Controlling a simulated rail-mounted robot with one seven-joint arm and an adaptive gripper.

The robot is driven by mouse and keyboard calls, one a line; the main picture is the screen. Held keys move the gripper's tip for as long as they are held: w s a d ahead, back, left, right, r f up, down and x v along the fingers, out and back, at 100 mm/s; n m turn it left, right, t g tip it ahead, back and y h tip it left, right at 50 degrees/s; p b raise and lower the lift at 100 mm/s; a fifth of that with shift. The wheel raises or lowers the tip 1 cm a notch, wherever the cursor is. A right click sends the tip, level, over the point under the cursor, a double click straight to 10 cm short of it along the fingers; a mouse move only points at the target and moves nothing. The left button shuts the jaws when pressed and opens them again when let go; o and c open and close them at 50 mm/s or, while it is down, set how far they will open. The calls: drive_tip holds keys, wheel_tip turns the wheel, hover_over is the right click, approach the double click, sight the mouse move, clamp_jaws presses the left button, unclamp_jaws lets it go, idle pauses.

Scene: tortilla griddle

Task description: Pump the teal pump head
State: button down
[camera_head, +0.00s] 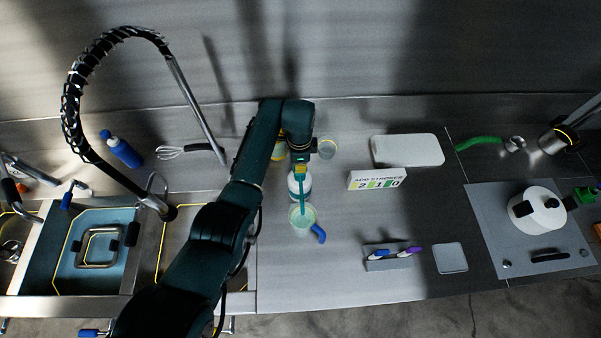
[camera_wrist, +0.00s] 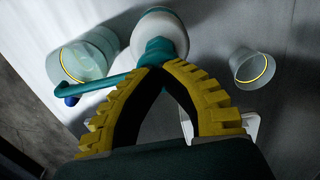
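The teal pump head (camera_head: 299,171) tops a white, round-shouldered bottle (camera_head: 306,186) on the steel counter. In the wrist view the pump head (camera_wrist: 156,50) lies right at my fingertips, with its spout reaching left toward a clear cup. That cup (camera_head: 297,229) has a blue handle and stands in front of the bottle, under the spout's end. My gripper (camera_wrist: 163,68) has yellow ribbed fingers whose tips come together over the pump head. Whether they touch it I cannot tell. In the head view my gripper (camera_head: 300,158) is directly above the bottle, partly hiding it.
A small clear cup (camera_head: 328,148) stands behind and right of the bottle. A sign reading "ADD STROKES 2 1 0" (camera_head: 377,179) and a white box (camera_head: 408,150) are to the right. A pen holder (camera_head: 388,264) is at front right. A sink with a tall faucet is at left.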

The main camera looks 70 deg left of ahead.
drive_tip(key=shift+f+b, duration=0.6)
drive_tip(key=shift+f, duration=0.2)
wheel_tip(320, 180, up, 5)
drive_tip(key=p, duration=0.4)
drive_tip(key=shift+f, duration=0.3)
